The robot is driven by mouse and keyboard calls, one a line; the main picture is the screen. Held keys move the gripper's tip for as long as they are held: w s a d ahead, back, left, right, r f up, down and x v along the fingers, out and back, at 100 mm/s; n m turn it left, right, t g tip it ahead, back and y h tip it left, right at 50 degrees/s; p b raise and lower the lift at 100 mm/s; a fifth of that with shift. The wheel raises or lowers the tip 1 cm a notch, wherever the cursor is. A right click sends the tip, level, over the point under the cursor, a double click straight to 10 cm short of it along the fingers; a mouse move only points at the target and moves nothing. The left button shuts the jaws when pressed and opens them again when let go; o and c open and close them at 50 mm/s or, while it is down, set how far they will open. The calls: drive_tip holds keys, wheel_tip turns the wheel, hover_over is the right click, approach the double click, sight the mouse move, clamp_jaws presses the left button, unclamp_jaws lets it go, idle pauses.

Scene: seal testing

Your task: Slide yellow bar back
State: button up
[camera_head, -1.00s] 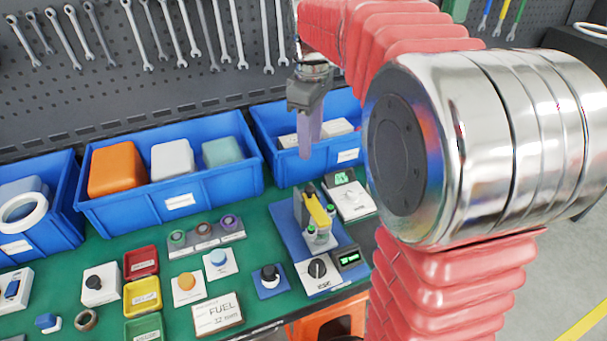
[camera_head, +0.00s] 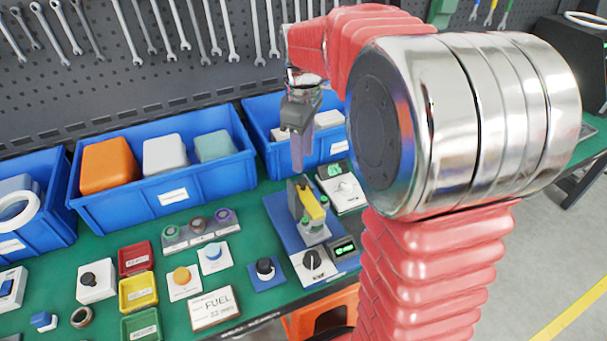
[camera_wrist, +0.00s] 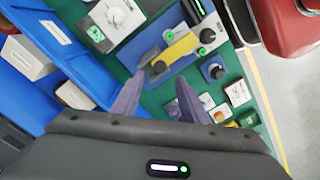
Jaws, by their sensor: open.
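The yellow bar (camera_head: 312,206) sits on a blue-based test device (camera_head: 284,232), against a grey upright part. In the wrist view the yellow bar (camera_wrist: 182,46) lies beyond my fingertips, with a dark round knob at its near end. My gripper (camera_head: 297,160) hangs fingers down above and behind the device, close to the blue bins. Its two purple fingers are apart and empty in the wrist view (camera_wrist: 160,84). No contact with the bar shows. A small green-topped cylinder (camera_head: 314,228) stands under the bar.
A white dial box (camera_head: 348,196) with a green display stands right of the device. A blue bin (camera_head: 338,154) is close behind my gripper. A dark knob (camera_head: 312,260) and display (camera_head: 343,248) are at the device's front. Buttons (camera_head: 212,258) and small trays lie left.

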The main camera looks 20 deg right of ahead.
sight(303, 180)
wheel_tip(303, 180, down, 8)
drive_tip(key=shift+r, duration=0.25)
drive_tip(key=shift+c, duration=0.4)
clamp_jaws()
idle(0.3)
